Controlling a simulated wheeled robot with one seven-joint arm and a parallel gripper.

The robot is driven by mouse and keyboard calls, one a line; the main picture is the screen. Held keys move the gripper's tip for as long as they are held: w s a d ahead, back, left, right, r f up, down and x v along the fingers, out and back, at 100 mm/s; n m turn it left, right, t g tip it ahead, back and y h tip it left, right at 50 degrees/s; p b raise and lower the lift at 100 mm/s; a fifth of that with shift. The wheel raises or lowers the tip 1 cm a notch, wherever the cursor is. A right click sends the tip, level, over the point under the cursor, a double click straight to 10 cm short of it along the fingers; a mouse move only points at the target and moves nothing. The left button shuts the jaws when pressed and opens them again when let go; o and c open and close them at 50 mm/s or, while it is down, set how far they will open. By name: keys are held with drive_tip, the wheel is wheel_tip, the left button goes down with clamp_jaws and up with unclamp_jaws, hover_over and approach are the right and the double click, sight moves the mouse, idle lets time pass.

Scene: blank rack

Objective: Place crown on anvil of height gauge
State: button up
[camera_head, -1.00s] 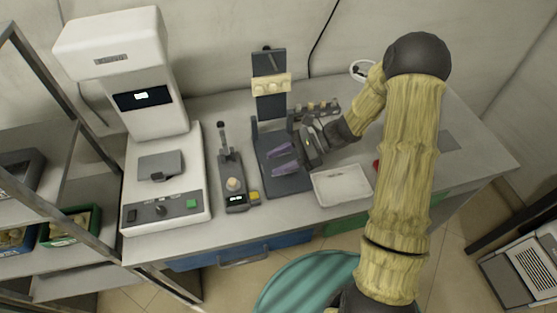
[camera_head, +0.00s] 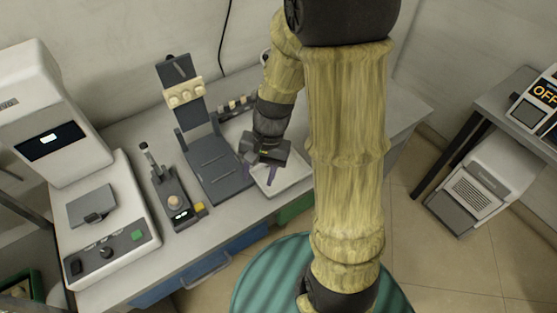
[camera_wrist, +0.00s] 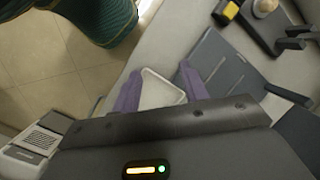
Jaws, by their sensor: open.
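The height gauge (camera_head: 178,212) stands on the bench, a dark base with an upright post, a small display and a yellow block. A pale round piece (camera_head: 174,201) sits on its base; I cannot tell whether this is the crown or the bare anvil. It also shows at the top of the wrist view (camera_wrist: 263,6). My gripper (camera_head: 259,182) is open, its purple fingers apart and pointing down over the white tray, to the right of the gauge. In the wrist view the tray (camera_wrist: 158,88) shows between the fingers (camera_wrist: 160,78), with nothing visible in it; its near part is hidden.
A dark stand (camera_head: 222,170) with cream blanks (camera_head: 186,94) on its upright is between gauge and tray. A small rack (camera_head: 236,106) with several pieces stands behind. A large white machine (camera_head: 100,225) is at left. A teal round thing (camera_head: 262,280) is in front of the bench.

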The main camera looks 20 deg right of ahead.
drive_tip(key=s+d+r+n+t+h, duration=0.2)
drive_tip(key=d+r+n+t+h, duration=0.1)
drive_tip(key=d+r+n+t, duration=0.1)
drive_tip(key=shift+d+r+n, duration=0.25)
drive_tip(key=shift+r+n, duration=0.25)
drive_tip(key=shift+n, duration=0.4)
